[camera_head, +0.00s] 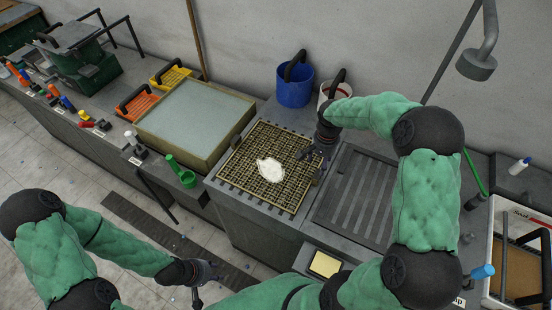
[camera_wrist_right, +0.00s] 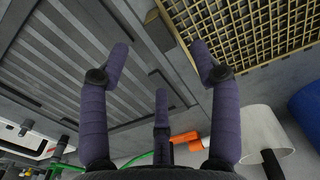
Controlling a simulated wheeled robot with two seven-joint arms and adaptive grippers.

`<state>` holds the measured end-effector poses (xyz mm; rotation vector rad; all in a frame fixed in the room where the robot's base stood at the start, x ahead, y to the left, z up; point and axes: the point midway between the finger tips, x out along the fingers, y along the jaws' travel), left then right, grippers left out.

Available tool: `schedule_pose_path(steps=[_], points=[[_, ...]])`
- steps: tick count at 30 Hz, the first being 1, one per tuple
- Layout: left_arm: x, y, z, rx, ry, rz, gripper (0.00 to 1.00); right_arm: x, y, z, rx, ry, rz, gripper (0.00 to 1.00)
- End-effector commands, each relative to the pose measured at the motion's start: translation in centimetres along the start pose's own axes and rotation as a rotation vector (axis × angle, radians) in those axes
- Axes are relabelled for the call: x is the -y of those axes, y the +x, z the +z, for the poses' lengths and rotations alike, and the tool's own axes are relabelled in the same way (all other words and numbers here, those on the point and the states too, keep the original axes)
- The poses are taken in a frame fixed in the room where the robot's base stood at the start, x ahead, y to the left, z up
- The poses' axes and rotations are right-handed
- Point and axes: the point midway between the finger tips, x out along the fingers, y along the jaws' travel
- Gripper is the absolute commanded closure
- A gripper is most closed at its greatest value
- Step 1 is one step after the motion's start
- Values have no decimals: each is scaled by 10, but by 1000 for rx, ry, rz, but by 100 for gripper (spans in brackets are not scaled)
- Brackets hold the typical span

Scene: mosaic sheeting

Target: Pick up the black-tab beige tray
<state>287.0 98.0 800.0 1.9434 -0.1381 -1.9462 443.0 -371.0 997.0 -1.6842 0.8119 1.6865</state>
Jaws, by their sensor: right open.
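The beige tray (camera_head: 238,183) is an open grid with a raised rim, lying flat on the grey counter, with a white heap (camera_head: 270,168) on its mesh. In the right wrist view its grid (camera_wrist_right: 245,32) fills the upper right, and a black tab (camera_wrist_right: 160,32) sticks out at its edge. My right gripper (camera_head: 316,166) is at the tray's right edge; in the wrist view its purple fingers (camera_wrist_right: 160,62) are spread apart and empty, the tab between the two outer ones. My left gripper (camera_head: 204,279) is low at the front, away from the tray; its fingers are unclear.
A ribbed grey drain board (camera_head: 352,207) lies right of the tray. A blue bucket (camera_head: 294,88) and a white bucket (camera_head: 341,91) stand behind. A yellow sponge (camera_head: 325,264) lies in front.

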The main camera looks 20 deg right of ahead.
Motion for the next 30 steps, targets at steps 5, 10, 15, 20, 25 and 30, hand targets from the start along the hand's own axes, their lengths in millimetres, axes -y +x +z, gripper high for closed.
schedule_pose_path(steps=[5, 10, 15, 20, 25, 30], points=[[2, 4, 0, 1, 0, 0, 60, -1, 29, 0, 2, -2, 2, 37], [2, 5, 0, 0, 0, 0, 60, -1, 41, 0, 0, -1, -1, 37], [2, 6, 0, 0, 0, 0, 60, -4, 56, -1, 2, 0, 1, 37], [3, 9, 0, 0, 0, 0, 60, -7, 79, -3, 2, -1, 1, 37], [4, 10, 0, 0, 0, 0, 60, -6, 92, -3, 1, -1, 0, 37], [4, 10, 0, 0, 0, 0, 60, -6, 91, -4, 0, -1, -1, 37]])
